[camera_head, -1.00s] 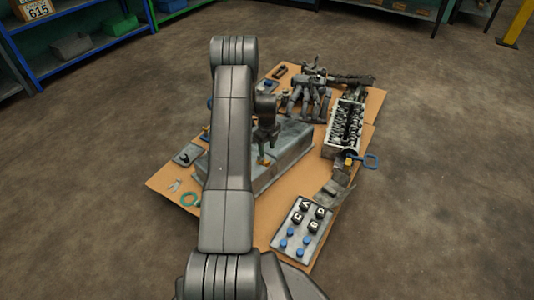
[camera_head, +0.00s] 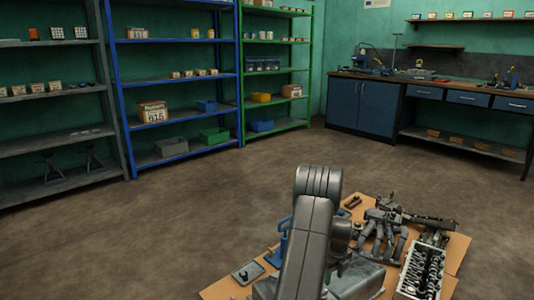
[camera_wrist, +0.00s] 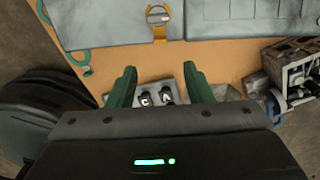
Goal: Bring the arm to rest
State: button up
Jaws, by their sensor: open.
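My arm (camera_head: 312,235) rises at the bottom middle of the head view, in front of the parts on the cardboard. In the wrist view my gripper (camera_wrist: 158,88) is open, with its two green fingers apart and nothing between them. In the head view my fingers are hidden or too small to make out.
The cardboard carries a grey metal block (camera_head: 358,280), a cluster of pipes (camera_head: 385,225) and an engine head (camera_head: 424,270). Blue shelves (camera_head: 180,78), green shelves (camera_head: 276,75) and a workbench (camera_head: 430,88) stand at the back. The floor between is clear.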

notch_tip(320, 180, down, 13)
jog(key=b, duration=0.4)
jog(key=shift+r, duration=0.1)
jog(key=shift+s+d+r+p, duration=0.15)
jog(key=shift+s+d+p, duration=0.05)
jog(key=shift+s+p, duration=0.1)
jog(key=shift+w, duration=0.1)
jog(key=shift+w+a+r, duration=0.2)
jog(key=shift+w+r, duration=0.05)
jog(key=shift+r, duration=0.05)
notch_tip(320, 180, up, 14)
jog(key=p, duration=0.5)
notch_tip(320, 180, down, 15)
jog(key=b, duration=0.5)
jog(key=shift+s+b, duration=0.1)
jog(key=shift+b, duration=0.25)
jog(key=shift+s+d+r+p, duration=0.4)
jog(key=shift+s+r+p, duration=0.05)
jog(key=shift+s+p, duration=0.25)
jog(key=shift+s+d+r+p, duration=0.45)
jog(key=shift+s+p, duration=0.15)
jog(key=shift+s, duration=0.15)
jog(key=shift+s+d+r+p, duration=0.4)
jog(key=shift+s+p, duration=0.25)
jog(key=shift+s, duration=0.05)
